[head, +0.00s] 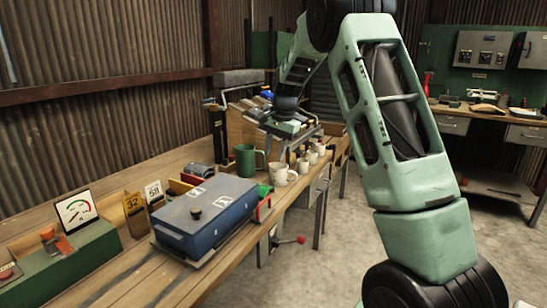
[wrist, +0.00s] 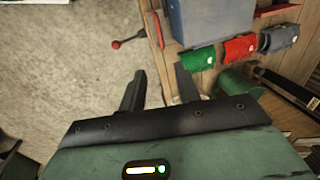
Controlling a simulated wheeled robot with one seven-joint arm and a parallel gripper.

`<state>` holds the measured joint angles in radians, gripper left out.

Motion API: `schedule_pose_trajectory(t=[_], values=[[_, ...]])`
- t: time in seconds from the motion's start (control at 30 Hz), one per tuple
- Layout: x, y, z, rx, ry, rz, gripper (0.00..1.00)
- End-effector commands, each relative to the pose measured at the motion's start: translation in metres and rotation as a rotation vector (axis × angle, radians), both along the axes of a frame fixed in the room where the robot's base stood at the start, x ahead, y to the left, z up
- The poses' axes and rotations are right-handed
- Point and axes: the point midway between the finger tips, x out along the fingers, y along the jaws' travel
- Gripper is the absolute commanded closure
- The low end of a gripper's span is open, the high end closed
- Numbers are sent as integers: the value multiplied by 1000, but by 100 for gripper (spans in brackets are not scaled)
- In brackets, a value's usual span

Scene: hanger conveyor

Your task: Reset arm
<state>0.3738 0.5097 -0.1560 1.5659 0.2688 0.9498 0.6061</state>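My gripper (wrist: 159,85) shows in the wrist view as two dark fingers standing apart, with nothing held between them. Bare floor and the edge of the bench show past the fingers. In the head view my mint-green arm reaches over the bench, and its end (head: 287,125) hangs close to a row of mugs. The fingertips are hard to make out there. A green mug (head: 245,160) stands left of my gripper, and a pale mug (head: 282,173) stands just below it.
A blue box (head: 206,213) sits on the wooden bench (head: 165,285), beside number cards and a gauge card (head: 76,211). A red-knobbed lever (head: 300,240) juts from the bench front; it also shows in the wrist view (wrist: 116,44). Floor right of the bench is clear.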

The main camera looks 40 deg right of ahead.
Motion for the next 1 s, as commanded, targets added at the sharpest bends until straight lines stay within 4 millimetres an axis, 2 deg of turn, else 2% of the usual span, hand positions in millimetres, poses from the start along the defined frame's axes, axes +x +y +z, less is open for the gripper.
schedule_pose_trajectory(t=[0.53,0.63,0.67,0.77,0.87,0.9,1.0], values=[[0,0,0,0,0,2,67],[1,17,2,2,-1,41,67],[1,27,3,4,-2,66,67],[-2,79,9,9,-2,195,67],[-14,148,14,12,-1,380,67],[-23,177,15,12,-2,462,67],[-52,244,19,4,0,672,67]])
